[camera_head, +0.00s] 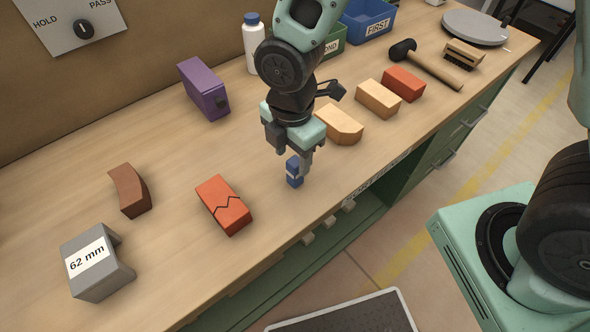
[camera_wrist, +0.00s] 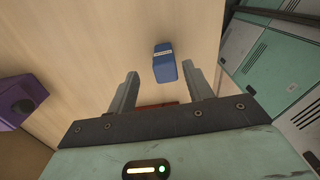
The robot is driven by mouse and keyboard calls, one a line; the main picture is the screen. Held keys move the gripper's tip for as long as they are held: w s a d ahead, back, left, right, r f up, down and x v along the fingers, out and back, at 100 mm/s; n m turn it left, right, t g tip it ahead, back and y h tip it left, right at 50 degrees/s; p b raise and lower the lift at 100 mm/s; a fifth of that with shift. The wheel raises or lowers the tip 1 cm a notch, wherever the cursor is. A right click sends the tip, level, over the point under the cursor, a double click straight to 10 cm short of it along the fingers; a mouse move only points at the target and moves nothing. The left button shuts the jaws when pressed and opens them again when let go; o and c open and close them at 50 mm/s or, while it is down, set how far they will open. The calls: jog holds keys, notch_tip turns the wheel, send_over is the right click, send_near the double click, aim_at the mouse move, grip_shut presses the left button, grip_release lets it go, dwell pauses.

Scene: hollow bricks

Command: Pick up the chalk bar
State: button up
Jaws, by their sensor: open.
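A small blue bar with a white label (camera_head: 294,172), which I take for the chalk bar, stands on the wooden bench near its front edge. The label is too small to read. My gripper (camera_head: 291,157) points down just above it, jaws open. In the wrist view the blue bar (camera_wrist: 165,68) shows between the open fingers of my gripper (camera_wrist: 160,72), near the level of their tips. I see a gap on both sides of it. I cannot tell whether the tips reach down past its top.
A cracked orange brick (camera_head: 224,205) lies to the left, a clipped tan brick (camera_head: 339,124) to the right behind. A purple box (camera_head: 204,89), a white bottle (camera_head: 254,45) and a blue bin (camera_head: 367,20) stand farther back. A grey 62 mm gauge (camera_head: 112,277) is front left.

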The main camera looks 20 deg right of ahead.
aim_at(295, 172)
jog(key=shift+s+d+f, duration=0.1)
jog(key=shift+s+f, duration=0.05)
jog(key=shift+f, duration=1.2)
jog(key=shift+s+d+f, duration=0.1)
jog(key=shift+s+f, duration=0.05)
jog(key=shift+f, duration=1.2)
jog(key=shift+c, duration=0.3)
jog(key=c, duration=1)
